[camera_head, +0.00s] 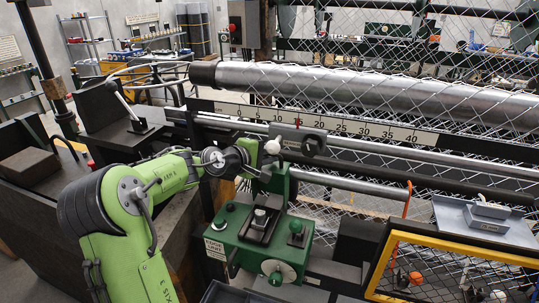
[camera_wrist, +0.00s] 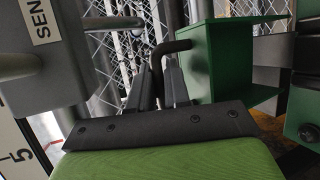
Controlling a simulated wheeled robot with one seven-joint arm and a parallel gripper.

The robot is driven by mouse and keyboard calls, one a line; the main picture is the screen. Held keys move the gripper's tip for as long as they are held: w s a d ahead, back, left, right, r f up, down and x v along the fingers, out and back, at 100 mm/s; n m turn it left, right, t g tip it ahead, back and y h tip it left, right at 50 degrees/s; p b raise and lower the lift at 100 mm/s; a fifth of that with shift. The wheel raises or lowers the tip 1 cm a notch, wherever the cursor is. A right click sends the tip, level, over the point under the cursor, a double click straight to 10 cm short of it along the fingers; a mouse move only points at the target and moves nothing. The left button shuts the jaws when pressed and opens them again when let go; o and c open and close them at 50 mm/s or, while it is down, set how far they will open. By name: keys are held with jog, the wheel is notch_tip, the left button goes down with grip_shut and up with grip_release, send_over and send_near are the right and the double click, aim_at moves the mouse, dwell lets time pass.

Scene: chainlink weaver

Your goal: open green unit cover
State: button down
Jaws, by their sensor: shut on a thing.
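The green unit (camera_head: 245,250) stands in the lower middle of the head view, with green knobs and a dark plate on top. A green upright cover (camera_head: 279,186) rises at its back. In the wrist view the green cover (camera_wrist: 228,55) looks like an angled box, with a black bent handle (camera_wrist: 172,46) on its left side. My gripper (camera_wrist: 160,85) is shut on the handle, with a finger on each side of it. In the head view my gripper (camera_head: 262,165) is small and partly hidden by my wrist, right behind the green unit.
A grey sensor box (camera_head: 298,138) sits close by on the scale rail (camera_head: 350,130); in the wrist view the box (camera_wrist: 40,50) is just left of my fingers. A large metal roller (camera_head: 380,90) with chainlink mesh lies behind. A yellow-framed panel (camera_head: 455,247) stands at right.

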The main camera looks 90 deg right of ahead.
jog(key=c, duration=1.4)
grip_release()
jog(key=shift+w, duration=0.1)
jog(key=shift+c, duration=0.2)
jog(key=b+v, duration=0.1)
jog(key=v, duration=1.4)
jog(key=shift+w+a, duration=0.25)
jog(key=shift+a, duration=0.05)
jog(key=shift+o, duration=0.4)
